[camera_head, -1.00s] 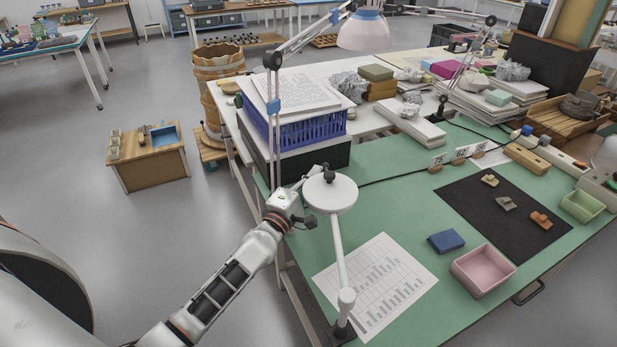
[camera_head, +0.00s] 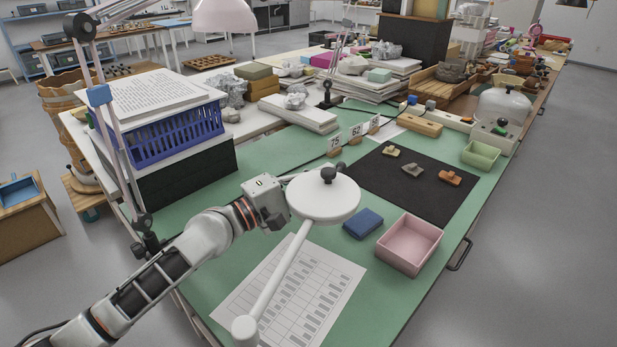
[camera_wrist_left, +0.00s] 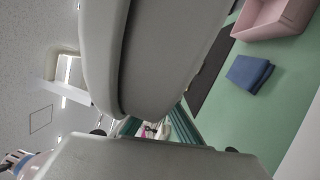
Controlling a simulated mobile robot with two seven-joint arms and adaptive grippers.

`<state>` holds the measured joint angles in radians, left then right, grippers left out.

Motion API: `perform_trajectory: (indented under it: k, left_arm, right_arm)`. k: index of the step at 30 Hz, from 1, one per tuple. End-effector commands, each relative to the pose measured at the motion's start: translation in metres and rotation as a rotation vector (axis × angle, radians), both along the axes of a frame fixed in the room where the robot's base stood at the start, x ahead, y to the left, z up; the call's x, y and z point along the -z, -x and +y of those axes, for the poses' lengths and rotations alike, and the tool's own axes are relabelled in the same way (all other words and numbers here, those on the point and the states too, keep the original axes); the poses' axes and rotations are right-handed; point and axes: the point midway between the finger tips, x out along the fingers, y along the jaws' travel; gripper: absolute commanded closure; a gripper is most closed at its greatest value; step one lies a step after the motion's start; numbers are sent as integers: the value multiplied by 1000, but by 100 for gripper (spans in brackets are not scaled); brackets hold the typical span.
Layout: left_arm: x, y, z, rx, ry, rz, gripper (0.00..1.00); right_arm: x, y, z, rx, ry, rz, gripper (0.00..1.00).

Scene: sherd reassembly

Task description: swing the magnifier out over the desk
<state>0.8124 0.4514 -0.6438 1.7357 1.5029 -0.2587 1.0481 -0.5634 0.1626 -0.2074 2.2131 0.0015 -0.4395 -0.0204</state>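The magnifier has a round white head (camera_head: 322,198) with a dark knob on top, on a white arm (camera_head: 280,280) that rises from the lower edge of the head view. The head is above the green desk (camera_head: 215,285), left of the blue block. In the left wrist view, a large pale rounded shape, likely the magnifier head (camera_wrist_left: 160,50), fills the upper middle. My right gripper is not in view.
A chart sheet (camera_head: 325,290) lies under the magnifier arm. A black mat (camera_head: 440,203) holds three small sherds. A blue basket (camera_head: 180,140) and a lamp post (camera_head: 107,120) stand at left.

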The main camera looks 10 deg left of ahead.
Motion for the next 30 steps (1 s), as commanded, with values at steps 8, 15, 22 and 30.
perform_trajectory:
  k: [8, 15, 22, 30]
  left_arm:
    - [6, 10, -33, 114, 2, 4, 100]
    - [0, 15, -47, 158, 2, -2, 100]
    - [-3, 16, -50, 164, 2, -5, 100]
    - [-3, 16, -49, 163, 2, -5, 100]
  right_arm:
    - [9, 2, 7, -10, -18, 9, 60]
    - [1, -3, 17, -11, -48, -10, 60]
    - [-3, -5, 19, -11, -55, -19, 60]
    - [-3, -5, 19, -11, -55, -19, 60]
